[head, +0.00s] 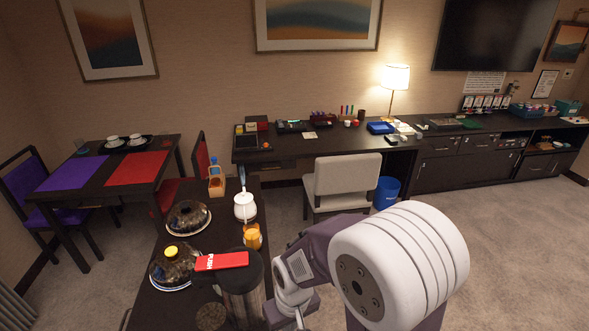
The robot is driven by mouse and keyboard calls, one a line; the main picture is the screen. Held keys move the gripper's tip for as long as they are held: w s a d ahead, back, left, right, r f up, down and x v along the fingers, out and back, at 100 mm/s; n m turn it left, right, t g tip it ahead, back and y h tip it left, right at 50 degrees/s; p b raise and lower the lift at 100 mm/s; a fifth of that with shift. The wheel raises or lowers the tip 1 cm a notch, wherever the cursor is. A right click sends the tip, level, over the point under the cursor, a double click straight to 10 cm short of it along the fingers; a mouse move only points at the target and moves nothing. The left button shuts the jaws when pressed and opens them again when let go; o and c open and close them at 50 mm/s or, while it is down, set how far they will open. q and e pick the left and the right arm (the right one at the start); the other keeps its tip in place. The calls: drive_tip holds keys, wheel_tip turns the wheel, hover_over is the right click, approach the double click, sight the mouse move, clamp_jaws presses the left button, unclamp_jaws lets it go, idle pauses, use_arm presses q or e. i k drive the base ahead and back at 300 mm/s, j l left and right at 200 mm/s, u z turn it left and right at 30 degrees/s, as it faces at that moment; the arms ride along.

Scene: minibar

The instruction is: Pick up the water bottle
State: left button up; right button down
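A small clear bluish bottle (214,163) stands upright at the far end of the dark near counter (229,192), at or in a small orange-brown holder (216,186). It looks like the water bottle, but it is small in the head view and its lower part is hidden by the holder. My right arm comes in at the lower right, well in front of the bottle and to its right, with no contact. Neither of my grippers can be made out in the head view.
On the near counter stand a white kettle (244,207), two dark domed covers (188,217) (174,266), an orange container (252,236) and a large dispenser with a red PUSH lever (222,261). A grey chair (340,180) and blue bin (385,193) stand beyond.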

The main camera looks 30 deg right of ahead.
sight(214, 171)
drive_tip(key=z, duration=0.35)
drive_tip(key=l+z, duration=0.3)
drive_tip(key=z, duration=0.15)
drive_tip(key=l+z, duration=0.7)
drive_tip(key=z, duration=0.15)
drive_tip(key=l+z, duration=0.4)
drive_tip(key=i+l+z, duration=0.15)
drive_tip(key=z, duration=0.3)
drive_tip(key=i+j+u, duration=0.35)
drive_tip(key=j+u, duration=0.15)
drive_tip(key=u, duration=0.2)
drive_tip(key=i+j+u, duration=0.35)
drive_tip(key=u, duration=0.3)
drive_tip(key=i+u, duration=0.55)
drive_tip(key=u, duration=0.15)
drive_tip(key=i+l+u, duration=0.15)
drive_tip(key=i+u, duration=0.3)
drive_tip(key=u, duration=0.2)
drive_tip(key=i+l+u, duration=0.4)
drive_tip(key=u, duration=0.3)
drive_tip(key=i+l+u, duration=0.25)
drive_tip(key=l+u, duration=0.4)
drive_tip(key=i+l+u, duration=0.15)
drive_tip(key=l+u, duration=1.2)
drive_tip(key=k+j, duration=0.05)
